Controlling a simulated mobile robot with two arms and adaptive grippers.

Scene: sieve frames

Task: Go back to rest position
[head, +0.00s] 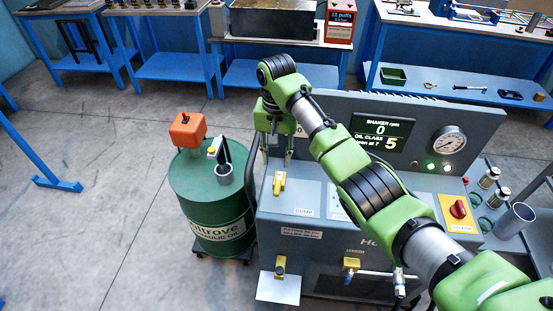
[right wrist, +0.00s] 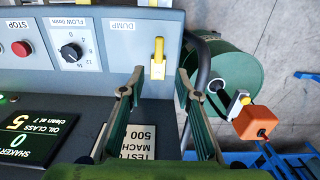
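My right gripper (head: 277,158) hangs over the left part of the grey machine panel (head: 300,235), near the DUMP label. In the right wrist view its two fingers (right wrist: 158,88) are spread apart with nothing between them. The yellow DUMP lever (head: 279,184) is just beyond the fingertips; it also shows in the right wrist view (right wrist: 158,58), apart from the fingers. My right arm crosses the panel from the lower right and hides part of it. My left gripper is in neither view.
A green oil drum (head: 208,206) with an orange box (head: 187,130) on top stands left of the machine. The display (head: 382,133) reads 0 rpm and oil class 5. A red knob (head: 458,208) is at right. Blue tables (head: 180,66) line the back.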

